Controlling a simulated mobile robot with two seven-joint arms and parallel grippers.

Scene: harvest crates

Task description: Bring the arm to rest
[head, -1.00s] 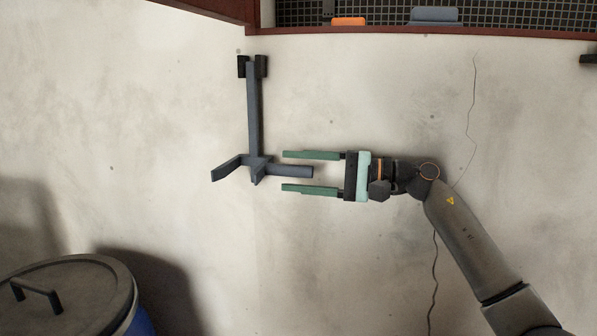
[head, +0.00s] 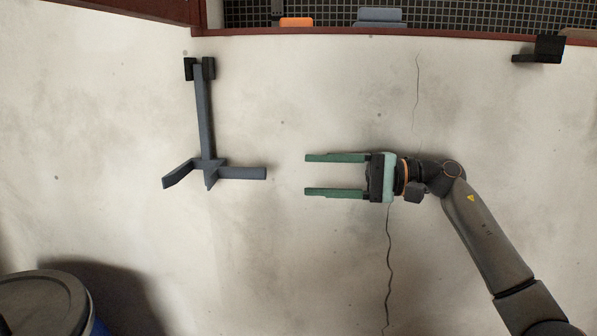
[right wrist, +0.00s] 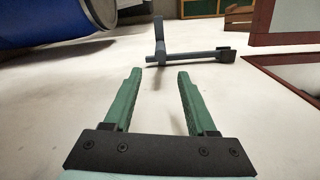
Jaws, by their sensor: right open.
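My right gripper (head: 335,175) is open and empty, its two green fingers pointing left in the head view. The fingers also show in the right wrist view (right wrist: 160,82), with nothing between them. A blue-grey tool-like thing (head: 205,125) with a long shaft and several prongs lies to the left of the fingertips, with a clear gap between. Its shaft's upper end sits between two black blocks (head: 200,69). It also shows beyond the fingers in the right wrist view (right wrist: 183,54). My left gripper is not in view.
A dark red frame (head: 290,31) with a black grid runs along the top, holding an orange piece (head: 297,22) and a grey-blue piece (head: 379,17). A black bracket (head: 540,52) is at the upper right. A lidded blue barrel (head: 45,305) stands at lower left. The pale floor between is clear.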

